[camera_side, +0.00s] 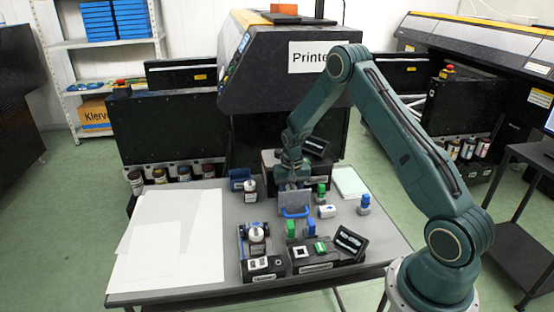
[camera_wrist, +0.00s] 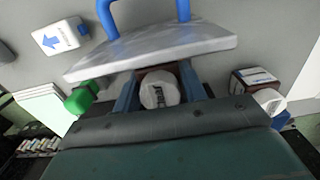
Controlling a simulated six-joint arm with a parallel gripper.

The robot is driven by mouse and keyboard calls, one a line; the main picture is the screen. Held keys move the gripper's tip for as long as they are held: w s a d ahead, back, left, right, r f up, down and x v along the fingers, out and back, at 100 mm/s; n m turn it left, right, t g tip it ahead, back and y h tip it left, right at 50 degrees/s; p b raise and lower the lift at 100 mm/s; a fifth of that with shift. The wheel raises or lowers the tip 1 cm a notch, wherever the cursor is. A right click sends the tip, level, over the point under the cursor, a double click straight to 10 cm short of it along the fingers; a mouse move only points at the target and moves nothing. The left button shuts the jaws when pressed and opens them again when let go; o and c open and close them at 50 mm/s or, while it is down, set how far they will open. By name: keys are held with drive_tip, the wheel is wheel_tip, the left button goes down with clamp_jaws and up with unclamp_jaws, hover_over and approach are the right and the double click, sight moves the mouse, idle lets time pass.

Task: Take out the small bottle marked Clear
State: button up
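My gripper (camera_side: 292,178) points down behind an upright grey plate with a blue handle (camera_side: 295,208). In the wrist view, my gripper's two fingers (camera_wrist: 160,92) stand on either side of a dark brown bottle with a white cap (camera_wrist: 158,90). The cap carries dark lettering too small to read surely. I cannot tell whether the fingers touch the bottle's sides. The plate (camera_wrist: 150,50) stands close in front of the bottle. In the side view the plate and gripper hide this bottle. A second white-capped bottle (camera_wrist: 270,98) stands apart to the right, with a white label on its body.
A green-topped item (camera_wrist: 82,97) and a white block with a blue arrow (camera_wrist: 60,37) lie left in the wrist view. Black holders (camera_side: 315,262) fill the table's front. White sheets (camera_side: 170,245) cover the left side. A printer (camera_side: 285,65) stands behind.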

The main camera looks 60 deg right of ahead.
drive_tip(key=c, duration=0.5)
wheel_tip(320, 180, up, 20)
idle(0.6)
idle(0.5)
